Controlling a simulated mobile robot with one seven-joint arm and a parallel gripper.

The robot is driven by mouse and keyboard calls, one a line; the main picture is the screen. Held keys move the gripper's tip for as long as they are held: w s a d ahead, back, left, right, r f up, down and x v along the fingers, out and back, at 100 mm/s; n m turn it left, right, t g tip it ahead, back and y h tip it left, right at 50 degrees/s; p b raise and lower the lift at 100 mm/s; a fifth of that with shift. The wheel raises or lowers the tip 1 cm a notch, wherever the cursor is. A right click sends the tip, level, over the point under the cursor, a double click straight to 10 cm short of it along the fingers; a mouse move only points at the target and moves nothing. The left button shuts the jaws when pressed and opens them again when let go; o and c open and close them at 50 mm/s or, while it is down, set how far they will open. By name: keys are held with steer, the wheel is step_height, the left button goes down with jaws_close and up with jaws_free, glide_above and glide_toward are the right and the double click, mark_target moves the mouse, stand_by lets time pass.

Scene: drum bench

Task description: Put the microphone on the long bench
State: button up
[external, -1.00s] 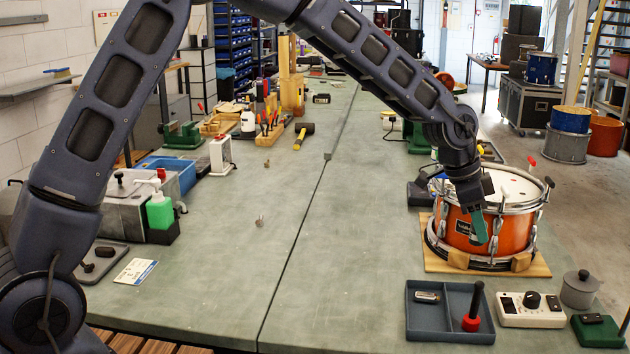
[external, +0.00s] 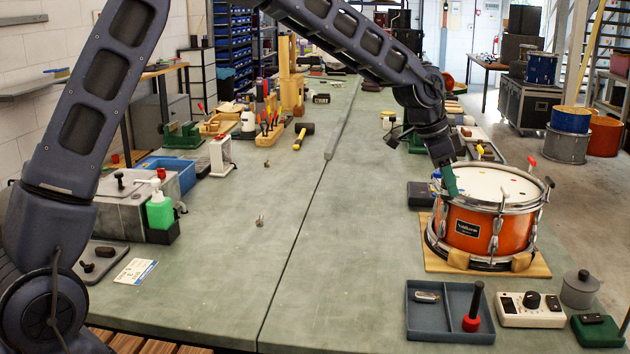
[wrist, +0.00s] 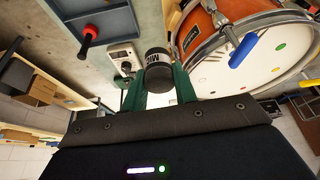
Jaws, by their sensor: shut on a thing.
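My gripper (external: 449,180) has green fingers and hangs at the left edge of the drum in the external view. In the wrist view my gripper (wrist: 160,92) is shut on a dark cylinder with white lettering, the microphone (wrist: 157,68). The microphone sticks out beyond the fingertips; I cannot make it out in the external view. The long bench (external: 220,290) is the wide grey-green top running away from the camera. Its front middle is bare.
An orange drum (external: 481,228) stands on a wooden board right beside my gripper. A grey tray (external: 447,333) with a red-and-black tool, a white control box (external: 530,310) and a lidded pot (external: 579,289) sit in front. A green bottle (external: 159,210) stands at left.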

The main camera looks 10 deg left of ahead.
steer(key=w+a+n+t, duration=0.2)
steer(key=w+a+n, duration=0.3)
steer(key=w+a, duration=1.9)
steer(key=w+a+f+n+t+y, duration=0.1)
steer(key=w+a+n, duration=0.3)
steer(key=a, duration=1.3)
steer(key=w+a+n+y, duration=0.1)
steer(key=w+a, duration=0.4)
steer(key=a, duration=1.3)
step_height(320, 180, down, 19)
steer(key=shift+w+d+f, duration=0.1)
steer(key=shift+f, duration=0.15)
steer(key=o, duration=1)
steer(key=shift+c, duration=0.2)
